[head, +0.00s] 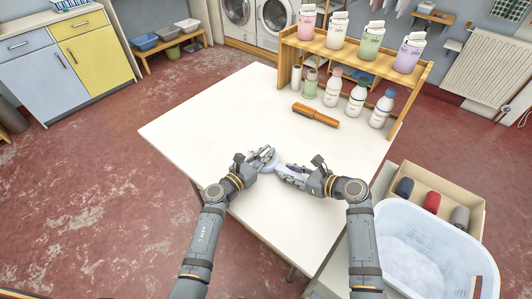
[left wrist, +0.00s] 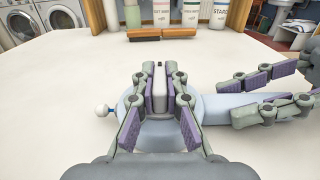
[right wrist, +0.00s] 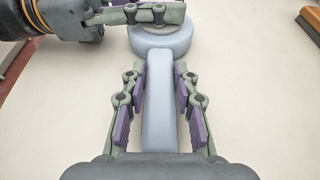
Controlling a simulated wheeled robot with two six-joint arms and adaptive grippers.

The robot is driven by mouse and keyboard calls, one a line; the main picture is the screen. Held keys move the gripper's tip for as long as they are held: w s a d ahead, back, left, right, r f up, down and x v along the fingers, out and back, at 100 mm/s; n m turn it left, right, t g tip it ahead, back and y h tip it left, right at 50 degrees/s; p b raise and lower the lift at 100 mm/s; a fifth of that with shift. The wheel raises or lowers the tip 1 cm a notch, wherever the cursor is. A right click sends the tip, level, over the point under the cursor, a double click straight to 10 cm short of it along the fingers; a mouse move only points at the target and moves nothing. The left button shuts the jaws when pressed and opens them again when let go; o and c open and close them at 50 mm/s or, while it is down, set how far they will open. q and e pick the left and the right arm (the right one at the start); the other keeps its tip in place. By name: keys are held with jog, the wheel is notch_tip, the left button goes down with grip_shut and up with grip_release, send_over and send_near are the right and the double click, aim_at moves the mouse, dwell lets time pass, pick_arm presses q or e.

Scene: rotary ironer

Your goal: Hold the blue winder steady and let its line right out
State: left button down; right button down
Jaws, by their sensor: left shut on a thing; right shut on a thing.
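The pale blue winder has a round body (right wrist: 165,40) and a long straight handle (right wrist: 158,105); in the head view it is small and mostly covered by my grippers. My right gripper (right wrist: 160,75) is shut on the handle, one finger each side. My left gripper (left wrist: 159,80) is over the round body, shut on a narrow pale grey upright piece (left wrist: 159,76). A small white ball (left wrist: 101,111) with a blue collar sticks out at the left side of the body, close to it. I see no length of line.
The white table (head: 200,125) is clear around the winder. A brown wooden-looking tool (head: 315,115) lies farther back, before a wooden shelf (head: 350,52) with several bottles. A pale blue tub (head: 425,250) and a box with rolls (head: 470,197) stand at the right.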

pick_arm(q)
jog(key=c, duration=1.4)
grip_release()
jog(key=v, duration=1.1)
jog(key=shift+s+a, duration=0.2)
jog(key=shift+a, duration=0.05)
jog(key=shift+s+a, duration=0.1)
jog(key=shift+s, duration=0.05)
jog(key=shift+c, duration=0.3)
